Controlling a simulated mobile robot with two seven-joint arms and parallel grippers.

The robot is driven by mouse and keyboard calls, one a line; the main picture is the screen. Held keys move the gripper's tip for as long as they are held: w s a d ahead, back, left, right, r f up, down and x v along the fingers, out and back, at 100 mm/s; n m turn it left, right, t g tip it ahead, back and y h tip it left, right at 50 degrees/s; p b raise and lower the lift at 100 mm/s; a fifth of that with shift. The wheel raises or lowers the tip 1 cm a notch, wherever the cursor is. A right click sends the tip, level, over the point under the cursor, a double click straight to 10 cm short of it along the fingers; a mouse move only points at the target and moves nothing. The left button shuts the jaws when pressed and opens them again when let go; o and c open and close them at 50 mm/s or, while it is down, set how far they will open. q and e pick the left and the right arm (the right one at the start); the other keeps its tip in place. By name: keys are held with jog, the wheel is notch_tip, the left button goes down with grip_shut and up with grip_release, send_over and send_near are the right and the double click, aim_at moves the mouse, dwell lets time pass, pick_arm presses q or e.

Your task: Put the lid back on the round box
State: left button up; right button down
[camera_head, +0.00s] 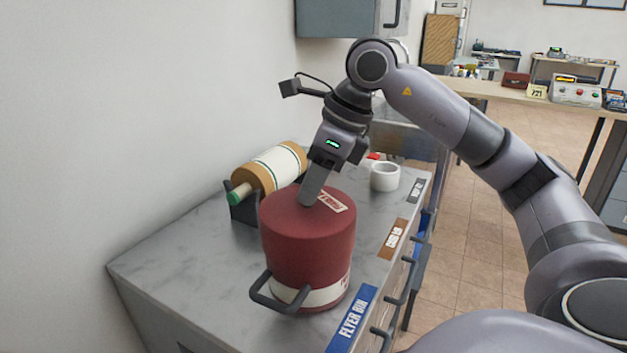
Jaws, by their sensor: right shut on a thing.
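The round box (312,297) is dark red with a pale band low on its side and a dark handle at its front left. It stands upright on the marble-topped cabinet. The red round lid (280,208) is over the top of the box, roughly level, with a small printed label on it. I see no clear gap between lid and box, but cannot tell if it is fully seated. My right gripper (310,200) points down at the middle of the lid and is shut on it; its fingers hide the gripped part. My left gripper is not in view.
The marble cabinet top (180,265) is clear at front left. A paper roll on a holder (275,170) stands behind the box, near the wall. A white tape roll (385,177) lies at back right. Labels and drawer handles line the right edge. A wall cabinet (345,17) hangs above.

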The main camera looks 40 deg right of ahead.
jog(key=shift+f, duration=0.1)
dwell(0.8)
jog(key=shift+c, duration=1.6)
grip_release()
jog(key=shift+r+p, duration=1.4)
jog(key=shift+p, duration=0.05)
jog(key=shift+r+p, duration=1.95)
jog(key=shift+r, duration=0.15)
jog(key=shift+c, duration=0.3)
